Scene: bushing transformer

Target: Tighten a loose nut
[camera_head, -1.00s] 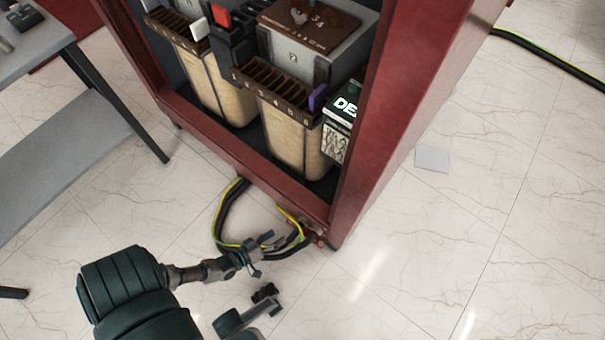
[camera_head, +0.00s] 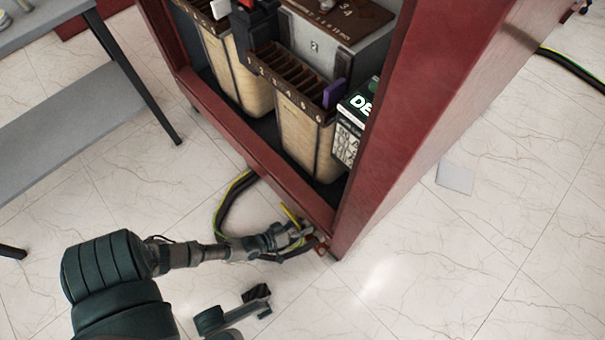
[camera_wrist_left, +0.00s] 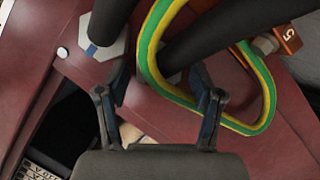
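My left gripper (camera_head: 292,236) reaches the cables at the cabinet's lower front corner. In the left wrist view its two fingers (camera_wrist_left: 160,88) are spread apart, with the dark red panel behind the gap and nothing held. A pale grey hexagonal nut (camera_wrist_left: 97,36) with a black cable sits just past the left finger. Another grey hexagonal piece (camera_wrist_left: 168,62) shows partly behind the yellow-green wire (camera_wrist_left: 146,50). Which nut is loose I cannot tell. My right gripper (camera_head: 240,308) shows partly at the bottom; its state is unclear.
The dark red cabinet (camera_head: 385,160) holds transformer coils (camera_head: 300,120) and a dark box with white lettering (camera_head: 352,125). Black cables (camera_head: 232,200) loop onto the floor before it. A grey table (camera_head: 70,140) stands at left. The tiled floor at right is mostly clear.

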